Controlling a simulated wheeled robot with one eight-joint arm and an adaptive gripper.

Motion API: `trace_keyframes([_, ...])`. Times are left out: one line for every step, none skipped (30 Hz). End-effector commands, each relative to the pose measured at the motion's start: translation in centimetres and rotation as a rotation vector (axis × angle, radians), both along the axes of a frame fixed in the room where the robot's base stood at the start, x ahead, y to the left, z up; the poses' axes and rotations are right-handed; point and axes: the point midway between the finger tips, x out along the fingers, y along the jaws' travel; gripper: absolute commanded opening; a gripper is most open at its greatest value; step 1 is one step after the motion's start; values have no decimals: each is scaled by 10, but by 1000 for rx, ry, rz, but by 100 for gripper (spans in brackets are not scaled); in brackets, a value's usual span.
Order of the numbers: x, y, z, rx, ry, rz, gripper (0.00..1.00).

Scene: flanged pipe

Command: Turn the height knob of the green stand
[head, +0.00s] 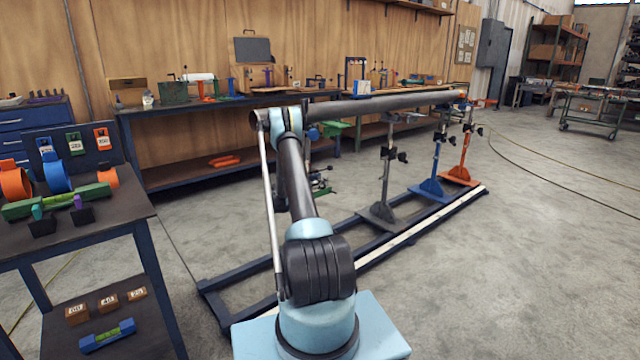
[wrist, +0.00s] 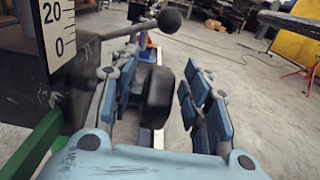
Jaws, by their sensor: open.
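The green stand (head: 322,191) is partly hidden behind my arm in the head view, under the left end of the long grey pipe (head: 370,105). In the wrist view a green part of it (wrist: 38,145) shows at the lower left, beside a white scale plate (wrist: 57,28) marked 20 and 0. A dark round knob (wrist: 158,97) stands between the blue pads of my gripper (wrist: 168,98). The gripper is open around the knob, with a visible gap on the right side. Contact on the left side is unclear.
A thin rod with a black ball (wrist: 170,20) crosses above the knob. Grey (head: 383,212), blue (head: 430,188) and orange (head: 460,173) stands line the floor rail to the right. A tool table (head: 110,225) is at left.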

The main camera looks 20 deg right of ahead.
Motion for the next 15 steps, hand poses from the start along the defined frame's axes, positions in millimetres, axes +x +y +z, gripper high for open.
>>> trace_keyframes([1, -3, 0, 0, 0, -1, 43])
trace_keyframes([2, -4, 0, 0, 0, 0, 43])
trace_keyframes([2, -5, 0, 0, 0, 0, 43])
trace_keyframes([2, -6, 0, 0, 0, 0, 43])
trace_keyframes([2, -7, 0, 0, 0, 0, 43])
trace_keyframes([3, -7, 0, 0, 0, 0, 43])
trace_keyframes([3, -7, 0, 0, 0, 0, 43])
trace_keyframes([3, -7, 0, 0, 0, 0, 43])
trace_keyframes([3, -7, 0, 0, 0, 0, 43])
trace_keyframes([3, -7, 0, 0, 0, 0, 43])
trace_keyframes([3, -7, 0, 0, 0, 0, 43])
trace_keyframes([3, -7, 0, 0, 0, 0, 43])
trace_keyframes([3, -7, 0, 0, 0, 0, 39])
trace_keyframes([3, -7, 0, 0, 0, 0, 32])
trace_keyframes([3, -7, 0, 0, 0, 0, 23])
